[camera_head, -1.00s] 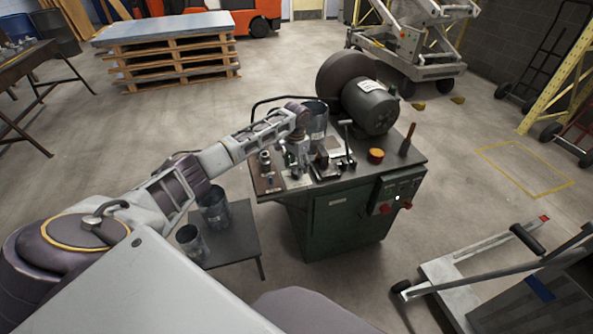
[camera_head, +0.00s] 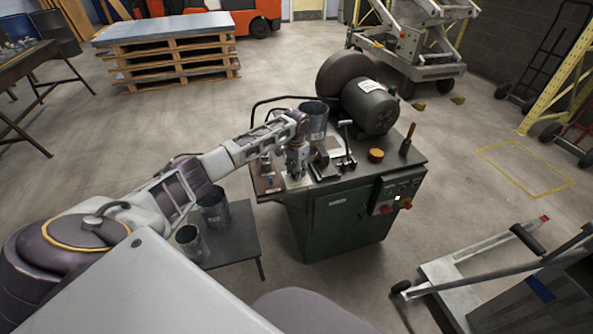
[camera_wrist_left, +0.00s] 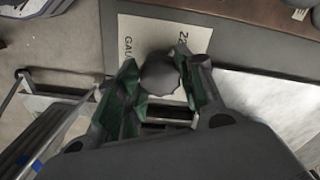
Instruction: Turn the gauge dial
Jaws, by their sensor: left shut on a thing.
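The gauge dial (camera_wrist_left: 160,76) is a dark grey round knob on a pale plate (camera_wrist_left: 140,30) with partly hidden lettering, "GAU" and "22". In the left wrist view it sits between the two fingers of my left gripper (camera_wrist_left: 158,85), which are shut on its sides. In the head view my left gripper (camera_head: 297,172) points down at the left front part of the green machine (camera_head: 345,222), and it hides the dial there. My right gripper does not show in either view.
A dark cylinder (camera_head: 314,118), a motor (camera_head: 370,105), a lever (camera_head: 346,130) and an orange button (camera_head: 376,155) stand on the machine top close to my left gripper. A low table (camera_head: 235,240) with metal cans is left of the machine.

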